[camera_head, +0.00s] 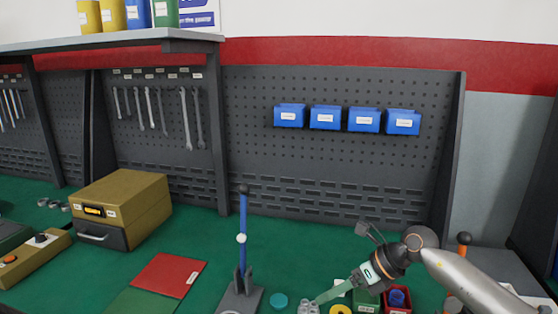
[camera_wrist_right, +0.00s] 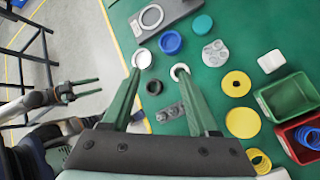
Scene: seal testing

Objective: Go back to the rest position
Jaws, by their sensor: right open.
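My right gripper (camera_head: 322,297) reaches in from the right over the green bench in the head view. In the right wrist view its two green fingers (camera_wrist_right: 158,76) are spread apart with nothing held between them. A pale disc (camera_wrist_right: 141,58) and a white ring (camera_wrist_right: 180,71) appear by the fingertips; I cannot tell the height gap. My left arm's dark gripper (camera_wrist_right: 80,88) shows small at the left of the right wrist view, over the floor. Its jaw state is unclear, and it is outside the head view.
A press stand with a blue post (camera_head: 242,235) stands left of my right gripper. Blue (camera_wrist_right: 170,43), teal and yellow (camera_wrist_right: 237,83) discs lie nearby. Green (camera_wrist_right: 288,97) and red bins (camera_wrist_right: 290,136) sit to the right. A pegboard (camera_head: 340,165) closes the back.

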